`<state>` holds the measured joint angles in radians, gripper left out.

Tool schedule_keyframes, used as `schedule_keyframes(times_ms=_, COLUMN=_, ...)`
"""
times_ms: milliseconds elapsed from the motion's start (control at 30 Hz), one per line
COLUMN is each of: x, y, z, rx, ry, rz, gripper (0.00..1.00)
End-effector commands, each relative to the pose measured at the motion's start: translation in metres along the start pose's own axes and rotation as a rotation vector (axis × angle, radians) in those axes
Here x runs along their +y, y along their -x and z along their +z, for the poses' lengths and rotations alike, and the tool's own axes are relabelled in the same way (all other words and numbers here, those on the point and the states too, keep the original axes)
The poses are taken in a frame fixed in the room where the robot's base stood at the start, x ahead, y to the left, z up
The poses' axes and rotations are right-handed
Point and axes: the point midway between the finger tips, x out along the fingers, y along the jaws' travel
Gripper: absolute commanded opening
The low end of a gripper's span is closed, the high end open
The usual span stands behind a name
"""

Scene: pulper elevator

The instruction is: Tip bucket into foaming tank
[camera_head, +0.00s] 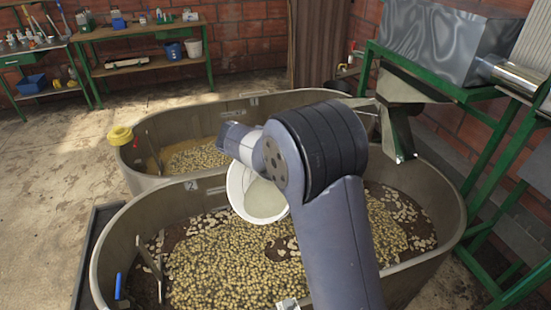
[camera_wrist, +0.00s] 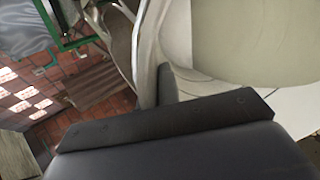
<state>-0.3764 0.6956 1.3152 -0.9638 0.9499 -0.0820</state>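A white bucket (camera_head: 250,205) hangs over the near tank in the head view, just left of my arm's end joint. Its round mouth faces up toward the head camera, and a pale surface shows inside; I cannot tell whether it is liquid. My gripper is mostly hidden in the head view. In the wrist view a dark finger of my gripper (camera_wrist: 166,84) presses against the bucket's white wall (camera_wrist: 240,40), so it appears shut on it. The near tank (camera_head: 118,240), marked 2, holds tan beans and brown matter. A second tank (camera_head: 140,180) stands behind it with similar contents. I see no clear foam.
A green frame (camera_head: 480,115) with a metal chute (camera_head: 400,130) stands close on the right. Shelves (camera_head: 145,70) line the back brick wall. The floor at left (camera_head: 50,180) is clear.

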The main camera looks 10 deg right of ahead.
Motion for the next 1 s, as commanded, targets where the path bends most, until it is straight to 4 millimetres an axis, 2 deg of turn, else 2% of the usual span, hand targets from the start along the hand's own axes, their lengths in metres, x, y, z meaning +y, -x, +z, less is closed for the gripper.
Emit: schedule_keyframes(times_ms=1000, x=-0.029, y=0.024, z=-0.004, rx=-0.029, ry=-0.005, rz=0.25, gripper=0.0)
